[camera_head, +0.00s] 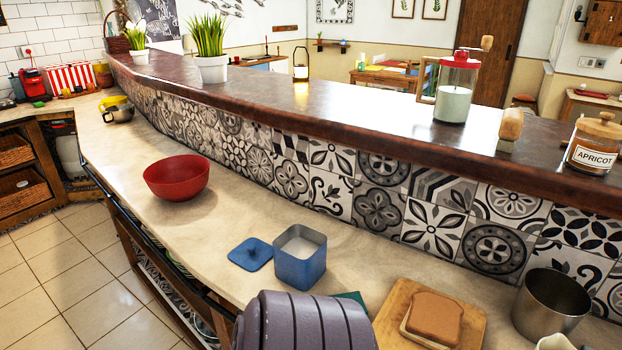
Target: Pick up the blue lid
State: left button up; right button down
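The lid and canister appear close together but apart. Neither of my grippers shows in the head view, so I cannot see their position or state.
A dark grey ribbed shape covers the counter's front at the bottom. A red bowl (177,178) stands beyond the lid. Sliced bread (434,318) on a wooden board and a metal pot (551,305) are to the right. A raised dark ledge (330,110) runs behind.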

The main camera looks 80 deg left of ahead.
aim_at(251, 254)
jog(key=u, duration=2.65)
jog(key=j, duration=0.1)
